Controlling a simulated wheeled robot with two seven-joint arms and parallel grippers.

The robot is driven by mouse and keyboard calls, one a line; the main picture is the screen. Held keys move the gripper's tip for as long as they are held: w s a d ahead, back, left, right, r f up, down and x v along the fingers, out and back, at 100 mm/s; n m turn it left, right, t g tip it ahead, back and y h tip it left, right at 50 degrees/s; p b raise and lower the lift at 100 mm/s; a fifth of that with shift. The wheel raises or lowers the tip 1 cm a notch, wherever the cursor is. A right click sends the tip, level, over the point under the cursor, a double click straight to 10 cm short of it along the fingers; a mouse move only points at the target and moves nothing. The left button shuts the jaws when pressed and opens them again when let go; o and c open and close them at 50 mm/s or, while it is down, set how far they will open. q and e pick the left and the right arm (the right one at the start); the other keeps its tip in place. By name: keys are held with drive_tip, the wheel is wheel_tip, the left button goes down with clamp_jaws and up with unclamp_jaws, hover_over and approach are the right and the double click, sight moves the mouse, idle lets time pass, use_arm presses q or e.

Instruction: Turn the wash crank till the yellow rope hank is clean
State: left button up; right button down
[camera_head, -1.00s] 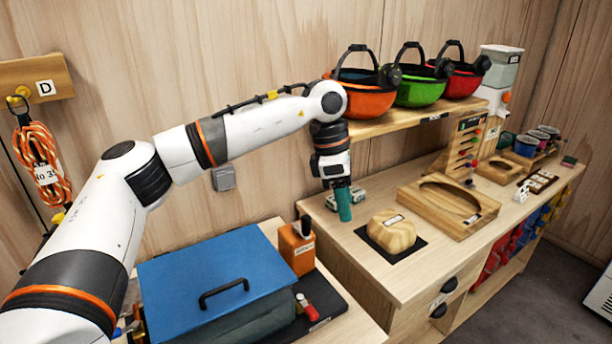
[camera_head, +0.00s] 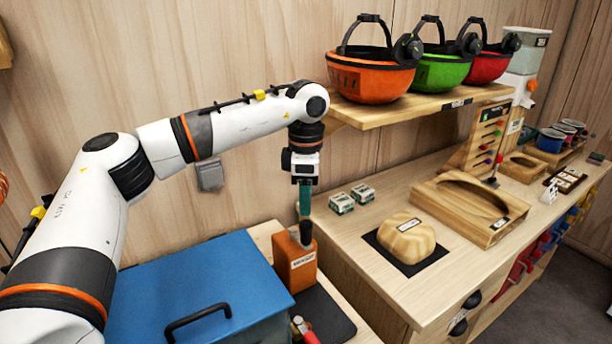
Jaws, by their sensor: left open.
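My left gripper (camera_head: 304,203) points down with teal-green fingers above the back of an orange block (camera_head: 293,266). A dark upright handle stands at the block's top, close to the fingers; I cannot tell whether they touch. A box with a blue lid (camera_head: 205,285) and black handle stands at lower left, its front cut off by the frame. A red-handled part (camera_head: 304,331) shows at the box's right, cut by the bottom edge; I cannot tell whether it is the wash crank. No yellow rope hank is visible. My right gripper is out of view.
A wooden counter (camera_head: 345,260) to the right carries a round wooden piece (camera_head: 406,239), a hollowed tray (camera_head: 440,215) and two small boxes (camera_head: 352,197). A shelf (camera_head: 410,108) above holds orange, green and red helmets. A grey wall box (camera_head: 210,176) is behind my arm.

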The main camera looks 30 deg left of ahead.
sight(306, 222)
use_arm(q)
wheel_tip(306, 222, down, 7)
drive_tip(key=shift+r+p, duration=0.15)
drive_tip(key=shift+p, duration=0.9)
drive_tip(key=shift+f, duration=0.5)
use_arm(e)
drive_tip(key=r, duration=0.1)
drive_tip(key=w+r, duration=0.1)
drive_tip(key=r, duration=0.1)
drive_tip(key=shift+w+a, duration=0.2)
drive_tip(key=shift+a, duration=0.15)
